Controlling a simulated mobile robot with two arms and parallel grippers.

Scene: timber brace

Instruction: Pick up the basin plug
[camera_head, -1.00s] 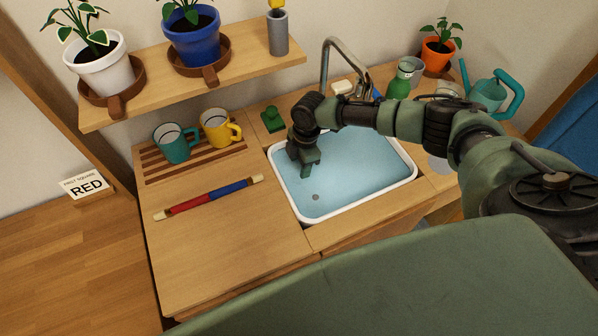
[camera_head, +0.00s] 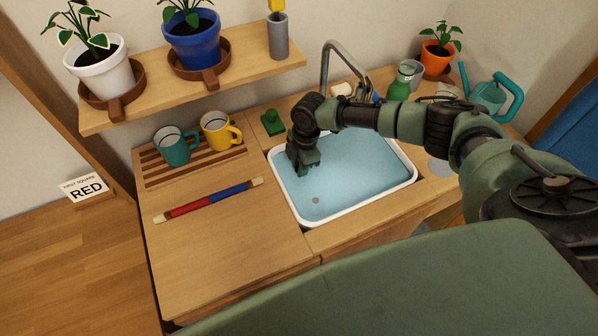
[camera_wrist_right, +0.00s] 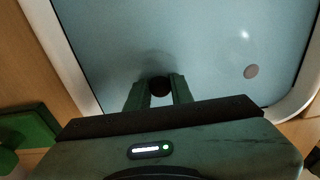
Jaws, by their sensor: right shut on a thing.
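My right gripper (camera_head: 306,170) is over the left part of the white-rimmed basin (camera_head: 355,207), which holds blue water. In the right wrist view its two fingers (camera_wrist_right: 158,92) are shut on a small dark round thing, the basin plug (camera_wrist_right: 160,86). The plug is hidden behind the gripper in the head view. A round grey drain (camera_head: 316,200) shows on the basin floor, apart from the gripper; it also shows in the right wrist view (camera_wrist_right: 251,71). My left gripper is not in view.
A green block with a knob (camera_head: 272,122) stands left of the basin. The faucet (camera_head: 342,48) rises behind. A green bottle (camera_head: 400,86) stands at the back right. Teal (camera_head: 175,148) and yellow (camera_head: 215,130) mugs stand on a slatted rack. A red-blue stick (camera_head: 208,200) lies on the counter.

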